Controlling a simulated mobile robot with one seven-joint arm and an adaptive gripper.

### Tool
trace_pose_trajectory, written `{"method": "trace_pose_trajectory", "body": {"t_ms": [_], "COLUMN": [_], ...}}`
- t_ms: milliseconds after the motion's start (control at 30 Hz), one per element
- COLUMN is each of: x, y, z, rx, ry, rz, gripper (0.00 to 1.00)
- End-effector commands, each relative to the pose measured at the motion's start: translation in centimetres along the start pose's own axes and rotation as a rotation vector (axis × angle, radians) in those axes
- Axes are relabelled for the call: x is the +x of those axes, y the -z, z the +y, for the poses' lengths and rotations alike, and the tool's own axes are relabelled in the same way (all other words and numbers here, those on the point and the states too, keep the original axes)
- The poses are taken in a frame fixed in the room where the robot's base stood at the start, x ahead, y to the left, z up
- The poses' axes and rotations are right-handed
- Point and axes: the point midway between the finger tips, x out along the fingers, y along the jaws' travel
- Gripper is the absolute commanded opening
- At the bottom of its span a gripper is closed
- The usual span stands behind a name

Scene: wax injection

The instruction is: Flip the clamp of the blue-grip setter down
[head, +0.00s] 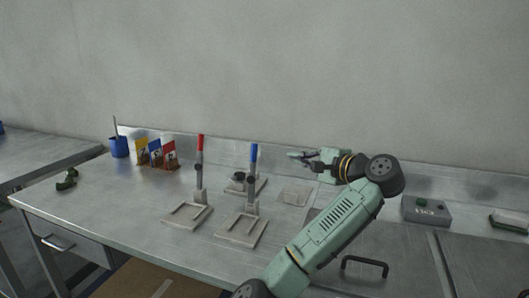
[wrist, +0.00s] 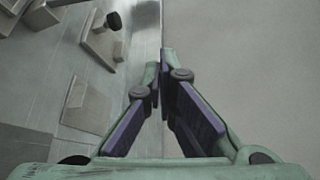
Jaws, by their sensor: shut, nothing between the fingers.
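The blue-grip setter stands on the steel bench, with its blue grip (head: 254,156) pointing straight up above a flat base plate (head: 241,231). The red-grip setter (head: 200,145) stands to its left, its grip also upright. My gripper (head: 291,155) is in the air to the right of the blue grip and apart from it, fingers pointing left. In the wrist view my gripper (wrist: 159,72) has its fingertips together with nothing between them. A setter-like plate with a post (wrist: 100,40) shows at the upper left there; I cannot tell which one it is.
A low stand with a dark round top (head: 239,177) sits behind the blue-grip setter. A flat plate (head: 295,196) lies to the right. Coloured cards (head: 155,153) and a blue cup (head: 119,147) stand at the back left. A grey box (head: 426,210) is at the right.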

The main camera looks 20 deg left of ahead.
Motion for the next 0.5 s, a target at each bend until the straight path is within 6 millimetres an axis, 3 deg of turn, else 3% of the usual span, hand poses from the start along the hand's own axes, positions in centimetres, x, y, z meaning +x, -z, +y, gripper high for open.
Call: {"method": "trace_pose_trajectory", "body": {"t_ms": [300,500], "x": [0.3,2.9], "y": [0.0,-0.1], "z": [0.0,0.1], "rx": [-0.001,0.0], "ry": [0.0,-0.002], "rz": [0.0,-0.004], "gripper": [0.0,0.0]}}
